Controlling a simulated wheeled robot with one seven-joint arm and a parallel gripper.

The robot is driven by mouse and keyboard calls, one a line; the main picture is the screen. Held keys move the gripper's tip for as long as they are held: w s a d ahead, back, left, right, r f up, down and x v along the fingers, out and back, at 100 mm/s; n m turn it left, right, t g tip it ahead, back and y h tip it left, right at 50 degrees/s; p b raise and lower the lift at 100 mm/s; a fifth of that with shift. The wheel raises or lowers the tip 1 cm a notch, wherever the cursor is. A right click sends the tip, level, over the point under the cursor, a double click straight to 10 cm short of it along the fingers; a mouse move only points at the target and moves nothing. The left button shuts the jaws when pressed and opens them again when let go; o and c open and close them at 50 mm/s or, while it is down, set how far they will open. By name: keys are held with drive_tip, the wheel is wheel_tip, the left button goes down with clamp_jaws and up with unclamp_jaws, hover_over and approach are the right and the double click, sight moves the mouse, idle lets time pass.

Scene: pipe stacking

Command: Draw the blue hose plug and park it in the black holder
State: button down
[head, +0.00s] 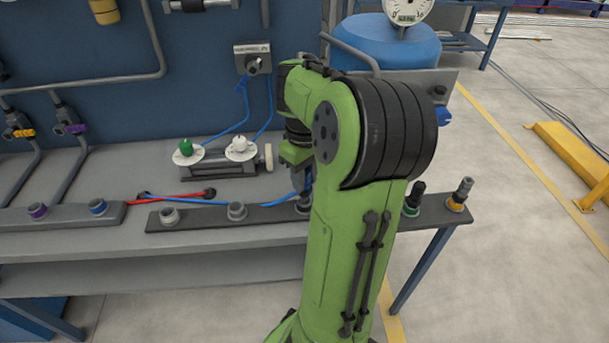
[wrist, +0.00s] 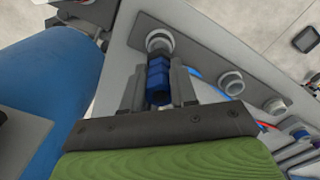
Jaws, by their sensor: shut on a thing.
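In the wrist view, my gripper (wrist: 157,91) is shut on the blue plug (wrist: 159,72), one finger on each side. The plug's far end meets a round grey socket (wrist: 159,41) on the dark rail; I cannot tell whether it is seated in it or just touching. In the head view, my gripper (head: 296,160) is partly behind my green arm, low over the dark rail (head: 205,219), with a bit of blue (head: 308,178) below it. I cannot make out for sure which part is the black holder.
Two grey sockets (head: 170,216) (head: 237,211) stand left on the rail. A blue drum (head: 385,45) stands at back right.

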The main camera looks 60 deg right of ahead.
drive_tip(key=shift+f, duration=0.15)
drive_tip(key=shift+f+b, duration=0.3)
drive_tip(key=shift+f, duration=0.1)
drive_tip(key=shift+f, duration=0.25)
idle(0.4)
drive_tip(key=shift+f+b, duration=0.35)
drive_tip(key=shift+b, duration=0.1)
drive_tip(key=shift+f, duration=0.35)
drive_tip(key=c, duration=0.8)
unclamp_jaws()
drive_tip(key=shift+r, duration=0.15)
